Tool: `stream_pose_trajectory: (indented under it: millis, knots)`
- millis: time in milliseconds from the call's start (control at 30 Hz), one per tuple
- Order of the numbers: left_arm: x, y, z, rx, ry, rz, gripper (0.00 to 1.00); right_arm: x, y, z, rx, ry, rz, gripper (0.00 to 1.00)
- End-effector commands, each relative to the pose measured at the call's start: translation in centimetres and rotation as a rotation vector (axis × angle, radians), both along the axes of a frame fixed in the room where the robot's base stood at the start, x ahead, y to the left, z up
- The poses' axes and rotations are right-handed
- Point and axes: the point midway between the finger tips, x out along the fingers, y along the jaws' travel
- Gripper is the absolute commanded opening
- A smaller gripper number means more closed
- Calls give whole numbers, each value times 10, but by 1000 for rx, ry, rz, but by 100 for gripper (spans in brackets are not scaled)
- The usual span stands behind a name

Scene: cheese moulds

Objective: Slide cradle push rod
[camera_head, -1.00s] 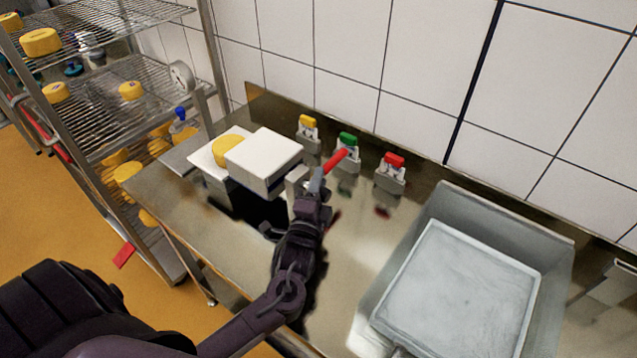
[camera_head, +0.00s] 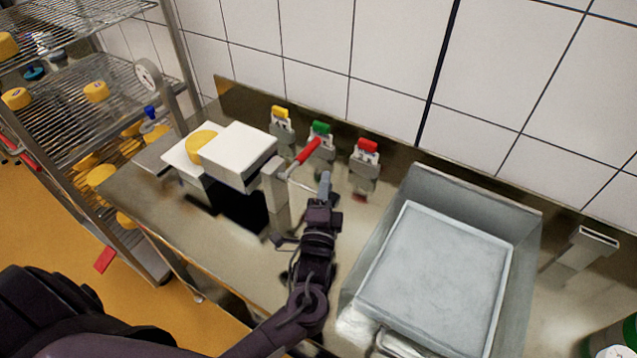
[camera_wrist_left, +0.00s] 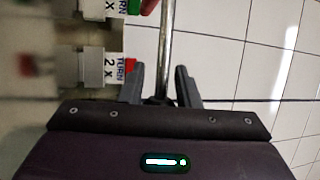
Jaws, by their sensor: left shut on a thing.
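The push rod (camera_head: 303,185) is a thin metal rod running right from a grey metal post (camera_head: 274,187) beside the white cradle block (camera_head: 240,152). A red handle (camera_head: 307,152) angles up from the rod's left end. My left gripper (camera_head: 325,183) is shut on the rod at its right part, with a length of rod showing between post and fingers. In the left wrist view the rod (camera_wrist_left: 166,45) runs up from between the fingers, and the red handle is at the top edge. A yellow cheese (camera_head: 200,143) is left of the block. My right gripper is not seen.
Clamps with a yellow (camera_head: 281,113), a green (camera_head: 320,128) and a red top (camera_head: 368,146) stand along the back wall. A large grey tray (camera_head: 527,225) fills the right of the steel table. A wire rack (camera_head: 140,58) with cheeses stands left.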

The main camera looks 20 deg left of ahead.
Motion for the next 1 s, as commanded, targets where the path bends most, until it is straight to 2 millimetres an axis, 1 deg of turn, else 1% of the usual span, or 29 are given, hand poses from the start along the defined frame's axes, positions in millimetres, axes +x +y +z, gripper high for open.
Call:
stream_pose_trajectory:
  millis: [100,133,200,267,500,600,667,900,1000]
  knots:
    - [0,1,-1,2,2,1,0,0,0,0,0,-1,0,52]
    - [0,1,-1,2,2,1,33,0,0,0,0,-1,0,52]
    - [0,1,-1,2,2,1,42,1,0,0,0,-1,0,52]
    - [0,1,-1,1,2,1,50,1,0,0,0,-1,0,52]
    - [0,1,0,1,0,1,50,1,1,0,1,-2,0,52]
    - [-5,0,-2,1,1,0,50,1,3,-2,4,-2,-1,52]
    - [-12,-2,-5,1,3,0,50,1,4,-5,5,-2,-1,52]
    - [-51,-12,-13,0,3,1,50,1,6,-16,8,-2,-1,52]
    - [-64,-16,-15,1,2,0,50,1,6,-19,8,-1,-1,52]
